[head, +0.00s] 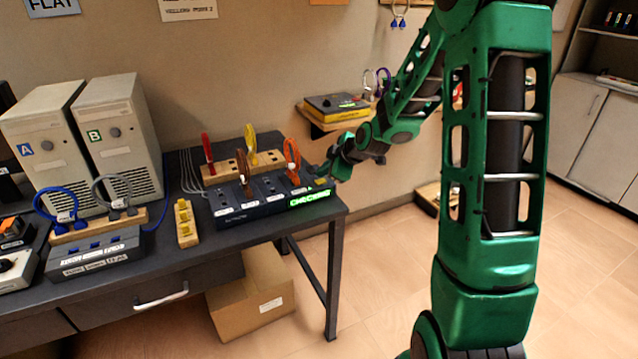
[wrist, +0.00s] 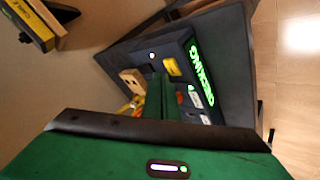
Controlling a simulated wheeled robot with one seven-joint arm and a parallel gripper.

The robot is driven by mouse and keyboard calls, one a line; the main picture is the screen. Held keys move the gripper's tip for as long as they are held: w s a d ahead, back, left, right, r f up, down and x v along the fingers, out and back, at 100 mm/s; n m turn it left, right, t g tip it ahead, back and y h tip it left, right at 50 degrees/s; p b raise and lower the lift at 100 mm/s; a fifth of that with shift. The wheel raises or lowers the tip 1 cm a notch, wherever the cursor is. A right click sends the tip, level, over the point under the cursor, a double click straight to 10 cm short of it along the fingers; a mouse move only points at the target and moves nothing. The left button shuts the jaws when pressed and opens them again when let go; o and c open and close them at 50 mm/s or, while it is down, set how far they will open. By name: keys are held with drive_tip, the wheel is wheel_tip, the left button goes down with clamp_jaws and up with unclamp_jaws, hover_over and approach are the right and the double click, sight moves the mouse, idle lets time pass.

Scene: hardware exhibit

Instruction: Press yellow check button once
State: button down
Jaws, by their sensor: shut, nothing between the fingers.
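The dark check box (head: 262,205) stands at the right end of the table. Its front display (head: 308,199) glows green and reads "CHECKING"; the lit display also shows in the wrist view (wrist: 200,72). In the wrist view a yellow patch (wrist: 172,67) sits on the box beside the display; I cannot tell whether it is the button or a label. My gripper (head: 326,172) is shut and empty at the right end of the box. In the wrist view its fingers (wrist: 157,78) cover part of the box top. Contact with the box cannot be told.
Brown and orange cable loops (head: 292,155) rise from the box, and a wooden rack (head: 228,170) with red and yellow loops stands behind it. A wall shelf (head: 338,122) holds a yellow-and-black case. A small wooden block with yellow parts (head: 186,224) lies left of the box.

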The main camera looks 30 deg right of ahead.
sight(323, 184)
drive_tip(key=shift+r, duration=0.1)
drive_tip(key=shift+r, duration=2.5)
drive_tip(key=s+d+r+m+g+h, duration=0.1)
drive_tip(key=s+m+g, duration=0.3)
drive_tip(key=s, duration=1.8)
drive_tip(key=s+d+r+m+g, duration=0.1)
drive_tip(key=s+m+g, duration=0.4)
drive_tip(key=s+m, duration=0.8)
drive_tip(key=s, duration=0.9)
drive_tip(key=shift+m+h, duration=0.4)
drive_tip(key=shift+w+d, duration=0.1)
drive_tip(key=shift+w, duration=0.05)
drive_tip(key=shift+w+f, duration=0.2)
drive_tip(key=shift+w, duration=0.3)
